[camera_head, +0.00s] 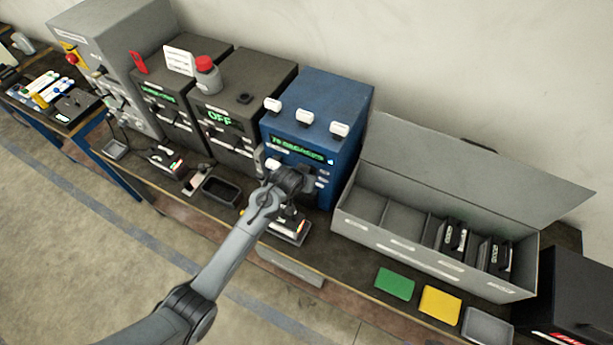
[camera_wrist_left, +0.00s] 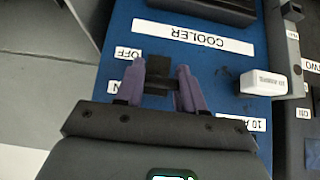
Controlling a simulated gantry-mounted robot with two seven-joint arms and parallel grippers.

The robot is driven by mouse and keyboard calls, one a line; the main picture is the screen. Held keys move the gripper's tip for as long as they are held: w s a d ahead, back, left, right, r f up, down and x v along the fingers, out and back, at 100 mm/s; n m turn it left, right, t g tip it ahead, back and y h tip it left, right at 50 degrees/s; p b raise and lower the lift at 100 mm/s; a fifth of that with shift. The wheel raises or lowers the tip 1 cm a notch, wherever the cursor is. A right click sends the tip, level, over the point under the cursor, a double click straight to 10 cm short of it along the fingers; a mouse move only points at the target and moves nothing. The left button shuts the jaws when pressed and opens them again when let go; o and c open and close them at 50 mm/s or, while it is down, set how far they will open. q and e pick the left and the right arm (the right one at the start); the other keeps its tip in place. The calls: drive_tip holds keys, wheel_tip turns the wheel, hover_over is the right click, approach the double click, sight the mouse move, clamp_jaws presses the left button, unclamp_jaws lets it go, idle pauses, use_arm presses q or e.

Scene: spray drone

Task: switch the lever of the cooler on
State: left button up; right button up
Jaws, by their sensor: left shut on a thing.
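The cooler is a blue box (camera_head: 345,95) on the bench, with a green text display on its front. In the left wrist view its blue panel (camera_wrist_left: 220,75) shows upside down, with a white COOLER label (camera_wrist_left: 193,37), an OFF label (camera_wrist_left: 128,53) and a partly hidden label ending in N. A small dark lever (camera_wrist_left: 157,70) is at the panel, between the purple fingers of my left gripper (camera_wrist_left: 161,78), which is shut on it. In the head view my left arm's wrist hides the lever and the lower front of the cooler. My right gripper is not in view.
A grey open box (camera_head: 400,240) with a raised lid stands right of the cooler. A dark unit with an OFF display (camera_head: 220,118) stands left. Green (camera_head: 394,283) and yellow (camera_head: 440,303) pads lie at the front right. White switches (camera_head: 305,117) sit on the cooler's top.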

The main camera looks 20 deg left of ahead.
use_arm(q)
drive_tip(key=o, duration=1)
drive_tip(key=shift+o, duration=0.2)
drive_tip(key=v, duration=1)
drive_tip(key=shift+s+r, duration=0.25)
drive_tip(key=shift+r, duration=0.1)
